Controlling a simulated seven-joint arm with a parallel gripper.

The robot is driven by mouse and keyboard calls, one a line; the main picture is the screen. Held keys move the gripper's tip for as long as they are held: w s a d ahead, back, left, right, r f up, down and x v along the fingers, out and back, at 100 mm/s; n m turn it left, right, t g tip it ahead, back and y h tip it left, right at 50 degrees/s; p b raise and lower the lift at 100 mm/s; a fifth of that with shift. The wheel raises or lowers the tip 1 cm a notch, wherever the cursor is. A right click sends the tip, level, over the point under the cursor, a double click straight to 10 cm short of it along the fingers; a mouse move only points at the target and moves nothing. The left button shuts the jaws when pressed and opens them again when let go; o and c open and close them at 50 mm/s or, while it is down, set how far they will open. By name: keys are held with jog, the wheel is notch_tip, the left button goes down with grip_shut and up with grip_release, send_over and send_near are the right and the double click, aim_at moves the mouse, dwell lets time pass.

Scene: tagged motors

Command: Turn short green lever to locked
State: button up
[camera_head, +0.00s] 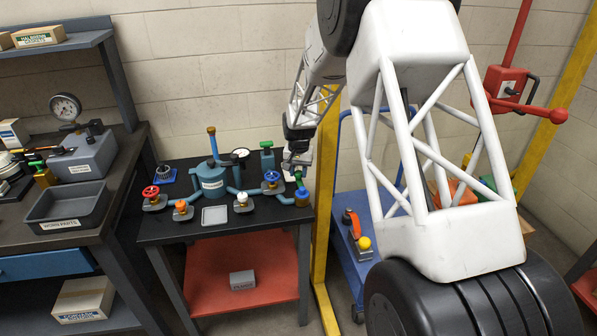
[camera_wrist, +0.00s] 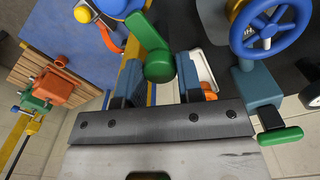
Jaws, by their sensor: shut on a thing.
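A green lever (camera_head: 299,181) stands at the right end of the bench, beside a blue valve body (camera_head: 302,196). In the wrist view the green lever (camera_wrist: 159,62) has a thick rounded end between my two fingers. My gripper (camera_head: 298,170) is shut on it; the fingers also show in the wrist view (camera_wrist: 160,80). Another green handle (camera_head: 267,146) stands further back on the bench; in the wrist view a green bar (camera_wrist: 280,138) on a black stem lies below a blue handwheel (camera_wrist: 270,28). I cannot read any position marks near the lever.
Left of my gripper are a blue handwheel valve (camera_head: 271,178), a white-knobbed valve (camera_head: 242,200) and a blue tank (camera_head: 210,178). A yellow post (camera_head: 324,215) and a blue cart (camera_head: 350,255) stand close on the right.

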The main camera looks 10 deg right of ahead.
aim_at(299, 172)
dwell(0.3)
jog(key=o, duration=0.9)
jog(key=shift+r, duration=0.15)
jog(key=shift+r, duration=3.75)
jog(key=shift+r, duration=0.1)
